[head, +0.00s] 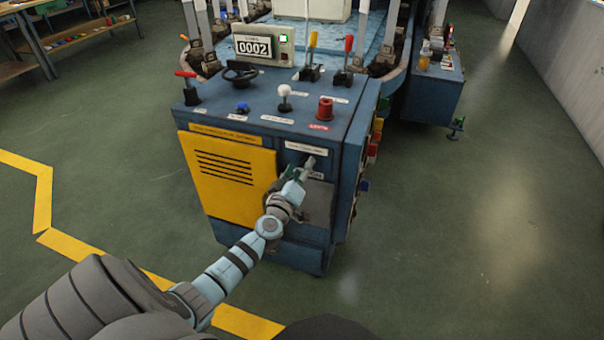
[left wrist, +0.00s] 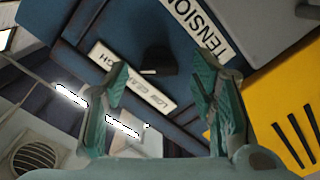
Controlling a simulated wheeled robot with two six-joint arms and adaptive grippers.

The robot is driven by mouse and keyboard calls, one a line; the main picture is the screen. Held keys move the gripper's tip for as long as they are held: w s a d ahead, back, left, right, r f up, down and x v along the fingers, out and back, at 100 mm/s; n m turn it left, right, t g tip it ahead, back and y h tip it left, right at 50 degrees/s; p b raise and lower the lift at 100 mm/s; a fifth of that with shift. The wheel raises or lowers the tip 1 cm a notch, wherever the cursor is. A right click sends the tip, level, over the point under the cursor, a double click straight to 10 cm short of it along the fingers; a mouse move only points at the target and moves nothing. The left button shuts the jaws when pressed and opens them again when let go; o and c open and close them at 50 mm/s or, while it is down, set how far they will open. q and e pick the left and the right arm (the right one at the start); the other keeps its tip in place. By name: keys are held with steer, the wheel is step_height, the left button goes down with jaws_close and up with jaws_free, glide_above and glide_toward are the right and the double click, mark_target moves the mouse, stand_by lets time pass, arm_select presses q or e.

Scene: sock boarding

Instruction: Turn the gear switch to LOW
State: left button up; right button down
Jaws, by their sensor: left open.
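The gear switch (left wrist: 158,60) is a small dark knob on the blue front panel of the machine in the left wrist view. A white label (left wrist: 130,78) with the words LOW and GEAR lies beside it, partly covered by a finger. Which way the knob points is too dark to tell. My left gripper (left wrist: 160,85) is open, and the knob shows between its two teal-padded fingers with no clear contact. In the head view my left gripper (head: 298,176) is at the machine's front, right of the yellow panel, and hides the switch area. My right gripper is not in view.
The blue machine (head: 345,180) carries a red-handled lever (head: 187,87), a white knob (head: 285,97), a red button (head: 325,108) and a counter box (head: 262,45) on top. A yellow vented panel (head: 225,178) is left of my gripper. Green floor (head: 450,240) is clear at right.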

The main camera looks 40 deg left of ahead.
arm_select(q)
steer(key=shift+w+a, duration=0.15)
steer(key=shift+w, duration=0.15)
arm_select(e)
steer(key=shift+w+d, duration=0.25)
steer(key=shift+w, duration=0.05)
arm_select(q)
steer(key=c, duration=1.1)
steer(key=shift+c, duration=0.2)
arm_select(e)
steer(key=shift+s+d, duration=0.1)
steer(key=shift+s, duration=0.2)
